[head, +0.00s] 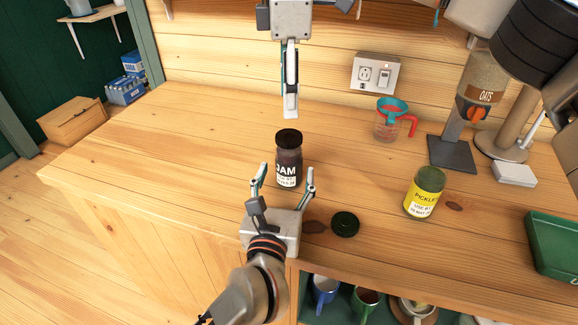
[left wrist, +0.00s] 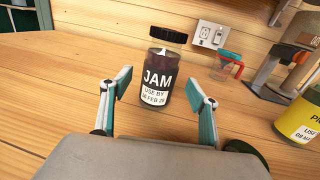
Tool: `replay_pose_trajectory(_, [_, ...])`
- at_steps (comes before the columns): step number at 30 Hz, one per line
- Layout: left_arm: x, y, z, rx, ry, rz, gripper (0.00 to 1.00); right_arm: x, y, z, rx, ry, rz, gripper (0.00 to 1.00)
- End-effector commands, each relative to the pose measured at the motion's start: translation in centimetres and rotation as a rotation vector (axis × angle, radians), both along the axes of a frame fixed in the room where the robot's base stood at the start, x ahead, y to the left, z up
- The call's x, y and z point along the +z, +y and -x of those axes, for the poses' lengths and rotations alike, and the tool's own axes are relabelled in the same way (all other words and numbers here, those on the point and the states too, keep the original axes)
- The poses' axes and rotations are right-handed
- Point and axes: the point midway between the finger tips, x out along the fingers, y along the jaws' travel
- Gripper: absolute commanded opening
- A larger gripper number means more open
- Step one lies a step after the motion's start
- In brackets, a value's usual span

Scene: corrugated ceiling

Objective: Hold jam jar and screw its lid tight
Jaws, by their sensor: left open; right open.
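The jam jar (head: 288,162) stands upright on the wooden counter, dark with a white and black label, and its black lid (head: 288,138) sits on top. In the left wrist view the jar (left wrist: 155,82) is straight ahead, and the lid (left wrist: 168,35) shows a clear band of glass below it. My left gripper (head: 284,172) is open in front of the jar, a finger towards each side, not closed on it. My right gripper (head: 290,115) is open and empty above and behind the lid, pointing down; its fingers overlap in the head view.
A yellow pickle jar (head: 424,193) stands to the right without a visible lid. A loose dark lid (head: 345,223) lies on the counter right of my left gripper. A measuring cup (head: 388,125) and an oats dispenser (head: 475,95) stand further back. The counter's left side is clear.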

Motion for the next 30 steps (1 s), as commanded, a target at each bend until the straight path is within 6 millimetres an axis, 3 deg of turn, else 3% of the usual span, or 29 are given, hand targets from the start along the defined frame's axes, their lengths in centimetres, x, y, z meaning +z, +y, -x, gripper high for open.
replay_pose_trajectory(9, [0.0, -0.6, -4.0, 0.001, 0.000, -0.001, 0.61, 0.0, 0.0, 0.0, 0.000, 0.000, 0.000, 0.52])
replay_pose_trajectory(22, [0.0, -0.7, -4.8, 0.000, 0.001, 0.000, 0.61, 0.0, 0.0, 0.0, 0.000, 0.000, 0.000, 0.52])
replay_pose_trajectory(28, [0.0, -0.7, -4.8, 0.000, 0.001, 0.000, 0.09, 0.0, 0.0, 0.0, 0.000, 0.000, 0.000, 0.52])
replay_pose_trajectory(29, [0.0, -0.7, -4.8, 0.000, 0.001, 0.000, 0.01, 0.0, 0.0, 0.0, 0.000, 0.000, 0.000, 0.52])
replay_pose_trajectory(30, [0.0, -0.7, -4.8, 0.000, 0.001, 0.000, 0.00, 0.0, 0.0, 0.0, 0.000, 0.000, 0.000, 0.52])
